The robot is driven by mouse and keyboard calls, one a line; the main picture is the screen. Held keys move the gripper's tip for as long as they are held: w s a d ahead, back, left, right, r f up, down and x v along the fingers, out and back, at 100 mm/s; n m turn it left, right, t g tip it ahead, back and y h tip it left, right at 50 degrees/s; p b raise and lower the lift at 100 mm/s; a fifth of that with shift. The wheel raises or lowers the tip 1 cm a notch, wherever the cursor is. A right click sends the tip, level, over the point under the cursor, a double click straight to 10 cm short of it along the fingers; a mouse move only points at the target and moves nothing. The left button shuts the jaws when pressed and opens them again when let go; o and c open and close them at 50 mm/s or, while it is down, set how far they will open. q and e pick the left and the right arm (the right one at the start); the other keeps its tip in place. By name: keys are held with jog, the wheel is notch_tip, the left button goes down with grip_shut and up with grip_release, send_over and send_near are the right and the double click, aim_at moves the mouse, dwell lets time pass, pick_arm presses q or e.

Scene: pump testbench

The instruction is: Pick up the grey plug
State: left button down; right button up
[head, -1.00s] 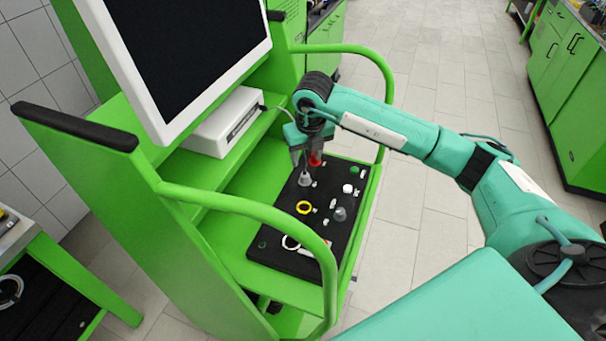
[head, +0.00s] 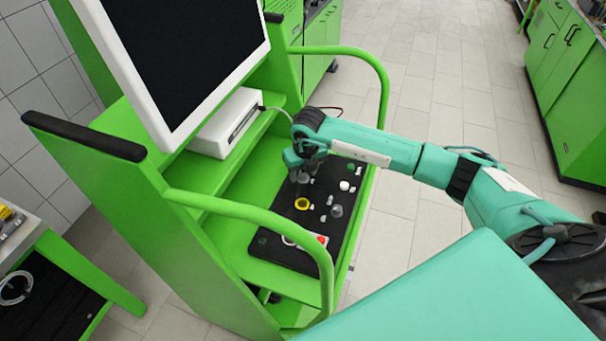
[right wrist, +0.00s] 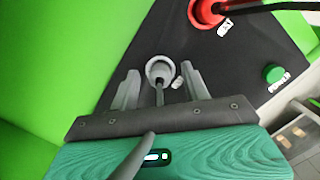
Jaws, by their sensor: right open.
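The grey plug (right wrist: 160,70) shows in the right wrist view as a round grey piece with a dark cable, on the black panel (right wrist: 140,45). My right gripper (right wrist: 159,80) is open, with one finger on each side of the plug and visible space between them. In the head view, my right gripper (head: 302,187) points down, low over the far left part of the panel (head: 330,238). There the fingers and wrist mostly hide the plug. My left gripper is not in view.
A red plug or socket (right wrist: 207,10) with a black cable lies near the right finger's side. A green button (right wrist: 273,73) is further right. The panel also holds a yellow ring (head: 302,204) and a grey knob-like piece (head: 337,211). A green handrail (head: 300,232) curves in front.

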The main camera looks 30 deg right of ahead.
aim_at(303, 172)
jog(key=c, duration=0.9)
jog(key=shift+w+r+b, duration=0.1)
jog(key=shift+r+b, duration=0.2)
jog(key=shift+r, duration=0.2)
jog(key=shift+r+b, duration=3.1)
jog(key=shift+r, duration=6.45)
